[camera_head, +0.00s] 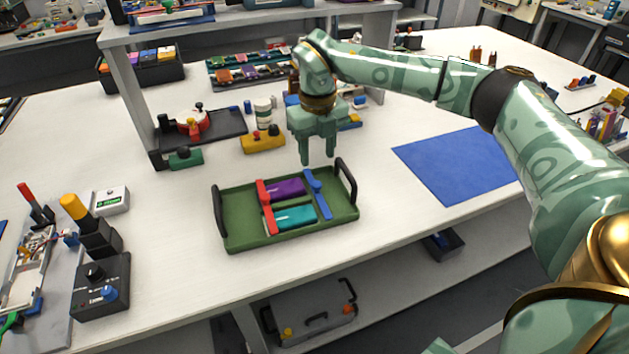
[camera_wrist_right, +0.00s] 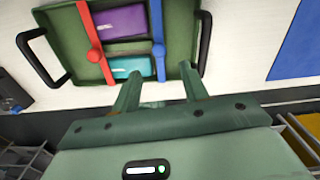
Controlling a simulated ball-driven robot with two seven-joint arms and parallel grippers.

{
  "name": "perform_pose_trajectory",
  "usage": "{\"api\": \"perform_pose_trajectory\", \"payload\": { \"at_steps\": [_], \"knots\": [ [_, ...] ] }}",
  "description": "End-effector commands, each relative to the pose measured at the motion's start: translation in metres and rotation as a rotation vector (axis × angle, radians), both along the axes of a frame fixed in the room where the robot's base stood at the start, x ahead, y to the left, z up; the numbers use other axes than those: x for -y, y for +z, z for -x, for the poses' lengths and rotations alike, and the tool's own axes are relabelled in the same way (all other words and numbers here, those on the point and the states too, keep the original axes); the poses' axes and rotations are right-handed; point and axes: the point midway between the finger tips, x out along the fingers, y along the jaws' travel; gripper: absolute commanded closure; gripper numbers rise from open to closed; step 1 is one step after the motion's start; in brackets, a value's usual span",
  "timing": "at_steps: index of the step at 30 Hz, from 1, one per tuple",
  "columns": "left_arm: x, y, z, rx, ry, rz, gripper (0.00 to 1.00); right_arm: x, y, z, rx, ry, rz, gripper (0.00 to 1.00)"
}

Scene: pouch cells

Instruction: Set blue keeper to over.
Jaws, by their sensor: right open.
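The blue keeper (camera_head: 321,201) is a narrow bar with a round knob, on the right part of a green tray (camera_head: 240,232). In the right wrist view the blue keeper (camera_wrist_right: 155,20) runs along the right ends of a purple cell (camera_wrist_right: 121,22) and a teal cell (camera_wrist_right: 130,66), seemingly beside them. A red keeper (camera_head: 266,216) runs at their left ends. My right gripper (camera_head: 318,160) points down, open and empty, above the tray's back edge and apart from the blue keeper. My left gripper is out of view.
The tray has black handles (camera_head: 219,211) at both ends. A yellow block (camera_head: 262,143) and a white cup (camera_head: 263,113) stand behind it. A blue mat (camera_head: 455,168) lies to the right. The white table in front of the tray is clear.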

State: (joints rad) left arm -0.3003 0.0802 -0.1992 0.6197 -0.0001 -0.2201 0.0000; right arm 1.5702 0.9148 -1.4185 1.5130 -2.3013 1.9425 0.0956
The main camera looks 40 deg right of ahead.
Motion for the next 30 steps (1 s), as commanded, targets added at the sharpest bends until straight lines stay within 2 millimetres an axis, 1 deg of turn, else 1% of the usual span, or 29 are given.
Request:
{"api": "perform_pose_trajectory", "payload": {
  "at_steps": [1, 3, 6, 9, 14, 22, 23, 24, 26, 27, 30],
  "knots": [
    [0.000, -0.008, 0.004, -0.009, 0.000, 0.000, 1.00, 0.000, -0.020, 0.000, -0.008, 0.000, -0.001, 0.56],
    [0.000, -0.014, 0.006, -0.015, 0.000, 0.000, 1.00, 0.000, -0.036, 0.000, -0.006, 0.002, -0.001, 0.56],
    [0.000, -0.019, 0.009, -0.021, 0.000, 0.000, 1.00, -0.001, -0.054, 0.000, -0.004, 0.002, -0.001, 0.56],
    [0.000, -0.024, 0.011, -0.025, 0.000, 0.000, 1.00, -0.001, -0.067, 0.000, -0.003, 0.002, 0.000, 0.56],
    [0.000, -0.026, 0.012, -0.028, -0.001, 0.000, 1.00, -0.001, -0.076, 0.000, 0.001, 0.002, -0.001, 0.56],
    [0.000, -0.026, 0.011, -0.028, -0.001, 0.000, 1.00, -0.001, -0.076, 0.000, 0.002, 0.002, -0.001, 0.56],
    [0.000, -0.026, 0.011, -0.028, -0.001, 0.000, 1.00, -0.001, -0.076, 0.000, 0.001, 0.002, -0.001, 0.61],
    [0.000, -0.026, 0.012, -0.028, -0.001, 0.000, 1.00, -0.001, -0.076, 0.000, 0.001, 0.002, -0.001, 0.72],
    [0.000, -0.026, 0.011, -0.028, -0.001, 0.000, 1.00, -0.001, -0.076, 0.000, 0.001, 0.002, -0.001, 0.89],
    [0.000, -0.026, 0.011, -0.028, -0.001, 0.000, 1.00, -0.001, -0.076, 0.000, 0.001, 0.002, -0.001, 1.00],
    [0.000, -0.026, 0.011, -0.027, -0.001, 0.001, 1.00, -0.001, -0.076, 0.000, 0.001, 0.002, -0.001, 1.00]
  ]
}}
